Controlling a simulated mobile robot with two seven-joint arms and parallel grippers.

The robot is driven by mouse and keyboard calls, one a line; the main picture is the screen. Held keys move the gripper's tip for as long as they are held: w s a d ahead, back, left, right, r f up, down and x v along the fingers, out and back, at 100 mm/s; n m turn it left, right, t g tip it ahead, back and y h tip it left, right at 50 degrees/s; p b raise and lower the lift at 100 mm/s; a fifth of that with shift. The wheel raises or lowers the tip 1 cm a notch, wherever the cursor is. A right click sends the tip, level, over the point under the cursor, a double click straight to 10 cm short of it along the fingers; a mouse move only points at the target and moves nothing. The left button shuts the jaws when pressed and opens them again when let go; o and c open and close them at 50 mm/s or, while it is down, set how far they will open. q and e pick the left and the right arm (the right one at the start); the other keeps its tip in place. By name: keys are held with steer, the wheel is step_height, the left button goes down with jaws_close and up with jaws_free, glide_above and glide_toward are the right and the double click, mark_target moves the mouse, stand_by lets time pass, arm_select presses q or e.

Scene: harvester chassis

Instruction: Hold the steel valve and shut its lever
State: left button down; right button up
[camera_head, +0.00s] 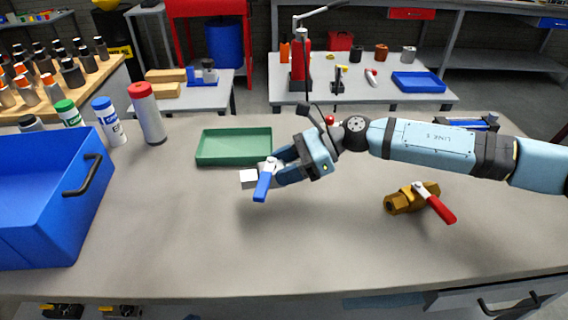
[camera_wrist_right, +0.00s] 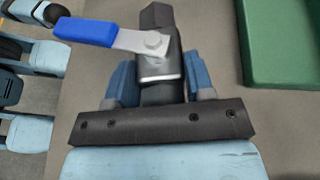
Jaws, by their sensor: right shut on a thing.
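The steel valve (camera_head: 249,178) has a grey body and a blue-handled lever (camera_head: 263,187). My right gripper (camera_head: 278,172) is shut on its body near the middle of the bench. In the right wrist view, the valve body (camera_wrist_right: 160,65) sits between the two blue fingers of my right gripper (camera_wrist_right: 160,85), its hex end pointing away. The lever (camera_wrist_right: 84,31) sticks out to the left there, roughly crosswise to the body. I cannot tell whether the valve touches the bench. My left gripper is not in view.
A brass valve with a red lever (camera_head: 411,198) lies on the right of the bench. A green tray (camera_head: 234,160) is just behind the steel valve. A blue crate (camera_head: 48,215) and several bottles (camera_head: 147,114) stand at left. The front middle of the bench is clear.

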steer(key=shift+f+b, duration=1.4)
steer(key=shift+f, duration=0.6)
steer(key=shift+f+b, duration=0.5)
steer(key=shift+f, duration=0.05)
steer(key=o, duration=0.7)
steer(key=shift+f, duration=0.1)
steer(key=c, duration=0.6)
